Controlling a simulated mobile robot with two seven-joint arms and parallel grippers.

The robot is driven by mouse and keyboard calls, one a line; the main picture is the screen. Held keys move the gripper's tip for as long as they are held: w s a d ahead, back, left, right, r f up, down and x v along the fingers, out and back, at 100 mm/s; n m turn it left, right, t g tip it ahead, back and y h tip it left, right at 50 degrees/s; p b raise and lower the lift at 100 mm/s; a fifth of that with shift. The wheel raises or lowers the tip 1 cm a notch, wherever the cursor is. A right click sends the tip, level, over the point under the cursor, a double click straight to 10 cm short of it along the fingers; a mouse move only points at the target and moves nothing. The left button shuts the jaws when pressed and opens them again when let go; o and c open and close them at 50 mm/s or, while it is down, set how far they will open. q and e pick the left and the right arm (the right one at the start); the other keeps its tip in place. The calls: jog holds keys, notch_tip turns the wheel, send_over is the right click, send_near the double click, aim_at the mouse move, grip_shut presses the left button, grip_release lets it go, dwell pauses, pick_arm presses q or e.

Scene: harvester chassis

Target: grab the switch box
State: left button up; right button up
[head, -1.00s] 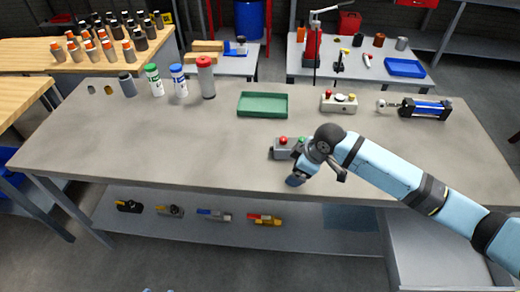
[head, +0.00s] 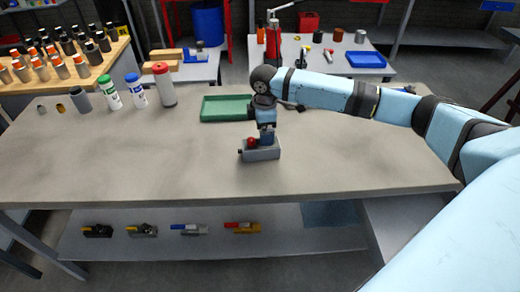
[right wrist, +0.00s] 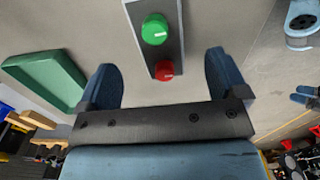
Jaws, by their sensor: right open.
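The switch box (head: 261,153) is a small grey box lying on the workbench, with a red button showing at its left in the head view. In the right wrist view the switch box (right wrist: 155,34) shows a green and a red button, and its upper end runs out of the picture. My right gripper (head: 267,134) is over the box from above and hides part of its top. In the right wrist view the fingers of my right gripper (right wrist: 162,62) are open, one on each side of the box with gaps. My left gripper is not in view.
A green tray (head: 226,108) lies behind the box. Several bottles and cylinders, such as a red-capped one (head: 165,88), stand at the back left. The bench (head: 120,160) is clear to the left of the box. A lower shelf holds several small tools.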

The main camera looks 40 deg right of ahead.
aim_at(259, 149)
jog(key=shift+f, duration=3.15)
jog(key=shift+r, duration=0.1)
jog(key=c, duration=1.2)
